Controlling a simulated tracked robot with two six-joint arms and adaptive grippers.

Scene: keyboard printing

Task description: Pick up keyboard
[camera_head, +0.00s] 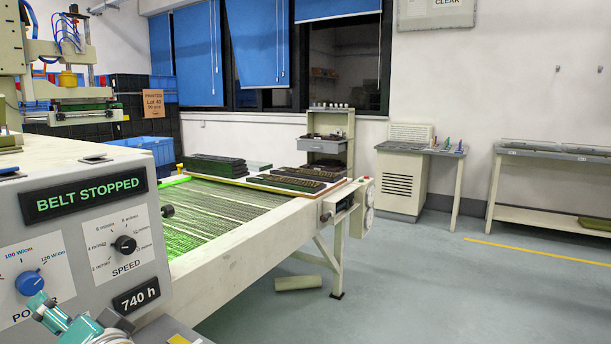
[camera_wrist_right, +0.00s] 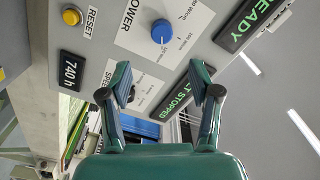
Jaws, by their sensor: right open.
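Dark keyboards (camera_head: 287,183) lie on a light board at the far end of the stopped belt, with another row (camera_head: 305,173) just behind. A stack of dark, flat pieces (camera_head: 215,165) sits left of them. My right gripper (camera_head: 60,318) is low at the left of the head view, in front of the control panel and far from the keyboards. In the right wrist view, its two fingers (camera_wrist_right: 160,80) are spread, with nothing between them and the panel behind. My left gripper is not in view.
The control panel (camera_head: 85,222) with knobs and a "BELT STOPPED" display fills the near left. The green mesh belt (camera_head: 225,212) runs back to the keyboards.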

